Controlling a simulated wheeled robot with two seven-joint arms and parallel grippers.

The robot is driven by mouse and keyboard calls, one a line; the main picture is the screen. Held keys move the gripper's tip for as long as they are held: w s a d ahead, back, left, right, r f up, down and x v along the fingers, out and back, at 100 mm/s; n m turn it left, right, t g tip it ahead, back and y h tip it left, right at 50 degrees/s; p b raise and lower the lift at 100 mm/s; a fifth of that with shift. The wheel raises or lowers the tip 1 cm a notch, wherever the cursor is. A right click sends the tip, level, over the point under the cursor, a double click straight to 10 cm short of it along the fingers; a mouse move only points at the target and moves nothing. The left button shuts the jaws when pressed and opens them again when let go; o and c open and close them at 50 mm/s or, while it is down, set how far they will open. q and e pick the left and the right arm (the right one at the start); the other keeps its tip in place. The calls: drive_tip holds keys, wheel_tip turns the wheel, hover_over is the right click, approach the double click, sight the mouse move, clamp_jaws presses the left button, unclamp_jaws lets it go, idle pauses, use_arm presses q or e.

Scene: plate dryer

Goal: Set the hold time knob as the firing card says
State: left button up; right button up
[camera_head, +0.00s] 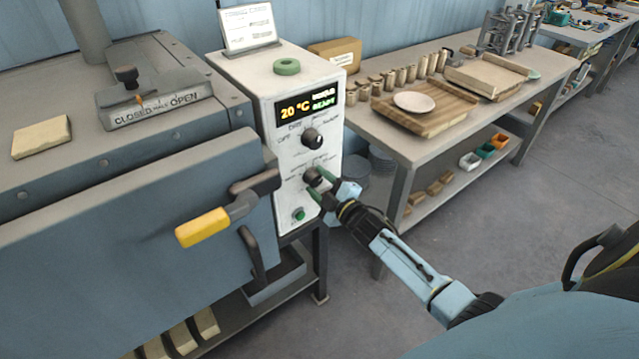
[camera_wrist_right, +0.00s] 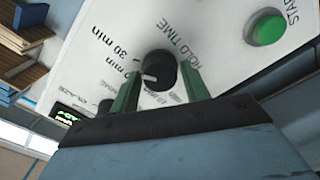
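The hold time knob (camera_head: 312,177) is the lower dark knob on the white control box (camera_head: 262,100). In the right wrist view the knob (camera_wrist_right: 161,70) has a white mark that points left, towards a partly hidden "min" label below "30 min". My right gripper (camera_head: 321,186) is at the knob. Its green fingers (camera_wrist_right: 161,74) stand on either side of it, with a small gap visible at each side. The firing card (camera_head: 248,27) stands on top of the box; its writing is too small to read. My left gripper is out of view.
The display (camera_head: 309,104) reads 20 °C and READY. Another knob (camera_head: 312,138) sits above, and a green start button (camera_head: 298,214) below. A kiln (camera_head: 130,180) with a yellow-handled lever (camera_head: 203,227) is at left. A workbench (camera_head: 400,140) with pottery stands at right.

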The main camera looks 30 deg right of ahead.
drive_tip(key=shift+o, duration=1.4)
drive_tip(key=shift+s, duration=0.1)
drive_tip(key=s+d+p, duration=0.1)
drive_tip(key=s, duration=1.2)
drive_tip(key=shift+s, duration=0.1)
